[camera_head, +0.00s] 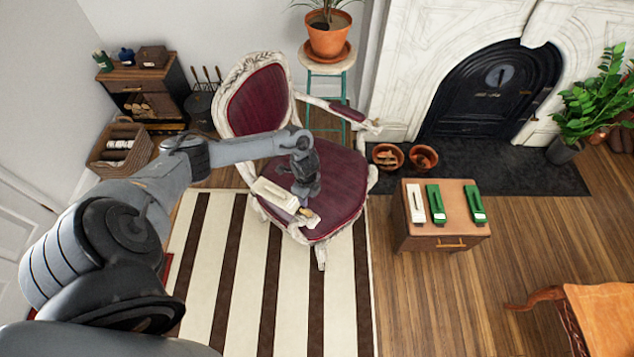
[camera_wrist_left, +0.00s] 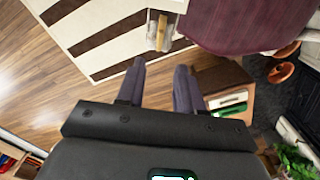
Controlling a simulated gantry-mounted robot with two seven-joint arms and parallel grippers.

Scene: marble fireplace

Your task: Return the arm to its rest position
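My left arm reaches in from the left in the head view. Its left gripper (camera_head: 304,202) hangs over the red seat of the carved armchair (camera_head: 338,185). In the left wrist view the two fingers of this gripper (camera_wrist_left: 160,76) are apart with nothing between them. A long cream box (camera_head: 275,194) lies at the seat's front left edge, beside the gripper. A small tan item (camera_head: 308,212) is near the gripper's tips; a cream holder with a tan piece (camera_wrist_left: 158,30) shows beyond the fingers in the left wrist view. My right gripper is in neither view.
A small wooden cabinet (camera_head: 440,241) right of the chair bears one cream and two green boxes. A plant stand (camera_head: 326,66) with a potted plant is behind the chair. A striped rug (camera_head: 225,255) lies in front. Terracotta pots (camera_head: 424,157) sit by the fireplace.

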